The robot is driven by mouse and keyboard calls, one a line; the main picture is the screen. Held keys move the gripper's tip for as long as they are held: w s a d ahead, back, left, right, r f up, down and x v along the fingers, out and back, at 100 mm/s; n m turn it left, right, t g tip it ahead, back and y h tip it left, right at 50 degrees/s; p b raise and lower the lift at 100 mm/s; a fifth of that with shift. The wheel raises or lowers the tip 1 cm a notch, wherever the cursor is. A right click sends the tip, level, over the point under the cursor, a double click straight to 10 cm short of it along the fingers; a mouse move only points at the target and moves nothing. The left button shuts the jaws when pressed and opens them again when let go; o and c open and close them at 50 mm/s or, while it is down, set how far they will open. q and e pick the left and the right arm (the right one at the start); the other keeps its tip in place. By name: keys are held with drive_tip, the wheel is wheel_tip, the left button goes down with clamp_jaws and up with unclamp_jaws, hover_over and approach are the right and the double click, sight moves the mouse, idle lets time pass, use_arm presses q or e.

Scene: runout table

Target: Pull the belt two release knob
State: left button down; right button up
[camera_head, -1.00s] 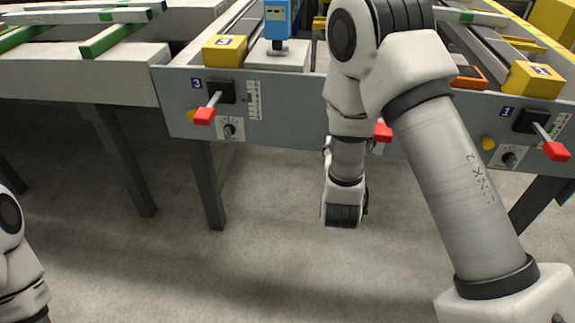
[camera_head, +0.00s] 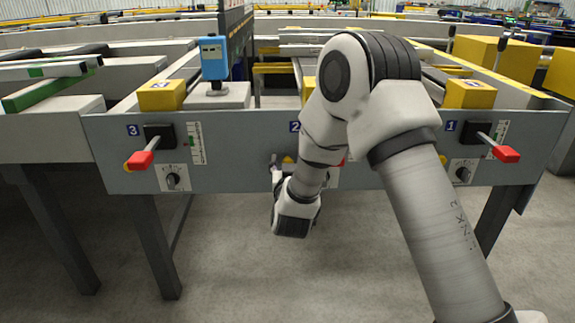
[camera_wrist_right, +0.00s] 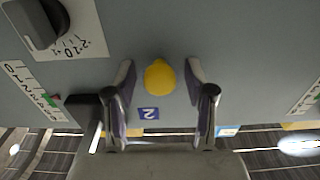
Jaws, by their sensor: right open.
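The belt two release knob (camera_wrist_right: 160,78) is a round yellow knob on the grey panel, beside the blue "2" label (camera_wrist_right: 148,114). In the head view a little of the yellow knob (camera_head: 289,160) shows beside my right arm, below the "2" label. My right gripper (camera_wrist_right: 160,68) is open, with one finger on each side of the knob in the right wrist view. Gaps show between the knob and both fingers there. In the head view my right gripper (camera_head: 277,164) is small and partly hidden by my wrist. My left gripper is out of view.
A black dial (camera_wrist_right: 40,22) and a dark lever mount (camera_wrist_right: 86,112) sit near the gripper. Red-handled levers stick out at station 3 (camera_head: 141,160) and station 1 (camera_head: 505,154). The floor (camera_head: 225,270) below the panel is clear.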

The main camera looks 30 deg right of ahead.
clamp_jaws()
drive_tip(key=shift+p+v, duration=0.4)
drive_tip(key=shift+v, duration=0.45)
unclamp_jaws()
drive_tip(key=v, duration=1.2)
drive_tip(key=shift+a+f, duration=0.1)
drive_tip(key=shift+a, duration=0.05)
